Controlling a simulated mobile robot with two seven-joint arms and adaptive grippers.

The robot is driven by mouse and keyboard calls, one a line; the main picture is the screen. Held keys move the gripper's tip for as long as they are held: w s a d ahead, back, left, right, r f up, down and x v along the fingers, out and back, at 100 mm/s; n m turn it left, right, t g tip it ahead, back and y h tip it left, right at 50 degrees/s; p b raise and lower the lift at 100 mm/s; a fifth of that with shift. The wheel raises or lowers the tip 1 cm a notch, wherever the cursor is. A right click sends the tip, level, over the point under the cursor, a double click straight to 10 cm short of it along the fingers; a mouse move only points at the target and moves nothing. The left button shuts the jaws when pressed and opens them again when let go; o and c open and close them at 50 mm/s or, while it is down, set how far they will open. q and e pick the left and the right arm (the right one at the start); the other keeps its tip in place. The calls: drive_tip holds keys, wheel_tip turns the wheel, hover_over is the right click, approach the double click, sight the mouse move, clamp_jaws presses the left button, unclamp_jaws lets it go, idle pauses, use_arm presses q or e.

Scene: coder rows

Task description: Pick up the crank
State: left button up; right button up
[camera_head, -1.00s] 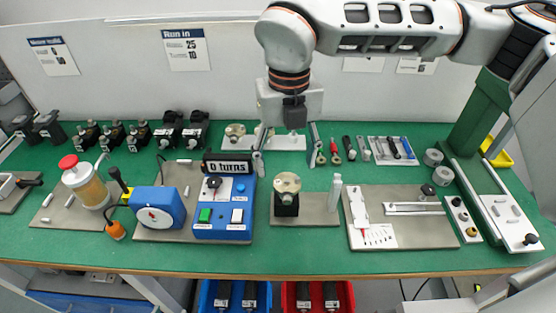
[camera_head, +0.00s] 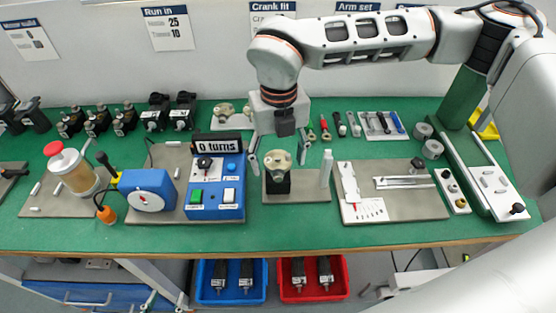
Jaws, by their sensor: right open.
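My right gripper (camera_head: 277,160) comes in from the right and points down, its two fingers spread wide and nothing visible between its pads. In the picture its fingers flank a pale round metal piece (camera_head: 279,159) on a black block (camera_head: 277,182), which stands on a grey plate (camera_head: 302,190). I cannot tell how high the fingers are above it. Behind the gripper, pale metal parts (camera_head: 223,109) lie on a light plate, partly hidden by it. Which piece is the crank is not certain. My left gripper is not in view.
A blue control box (camera_head: 216,190) with a "0 turns" display stands left of the gripper. An upright pale post (camera_head: 326,166) stands close on the right. A grey fixture plate (camera_head: 410,205) and a tool tray (camera_head: 381,125) are farther right. Blue and red bins (camera_head: 314,290) sit below the table.

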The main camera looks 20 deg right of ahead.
drive_tip(key=c, duration=1.3)
drive_tip(key=shift+o, duration=0.2)
drive_tip(key=shift+r, duration=0.15)
